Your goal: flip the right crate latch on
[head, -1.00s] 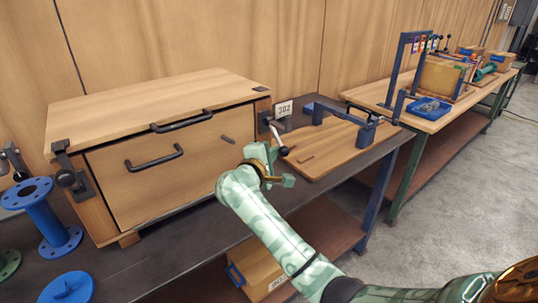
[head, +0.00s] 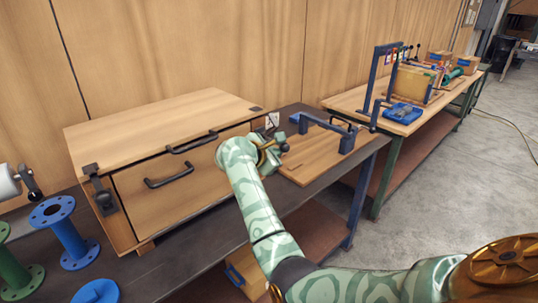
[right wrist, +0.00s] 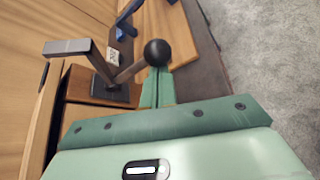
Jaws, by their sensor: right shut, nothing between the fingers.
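The wooden crate (head: 150,120) stands on the dark workbench with its lid down. Its right latch has a black ball knob (right wrist: 157,52) on a lever and a grey angled bracket (right wrist: 70,48) in the right wrist view. In the head view, my right gripper (head: 270,158) hides most of that latch; a dark knob (head: 285,147) shows just beside it. My right gripper's fingers (right wrist: 157,88) are shut and empty, with the tips right at the ball knob; I cannot tell whether they touch. The left latch (head: 101,190) sits at the crate's left front corner. My left gripper is not in view.
A wooden board with a blue frame (head: 322,125) lies right of the crate. Blue flanged pipe (head: 68,235) and a green one (head: 12,265) stand at the left. A second bench (head: 400,125) with blue trays and boxes is at the back right.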

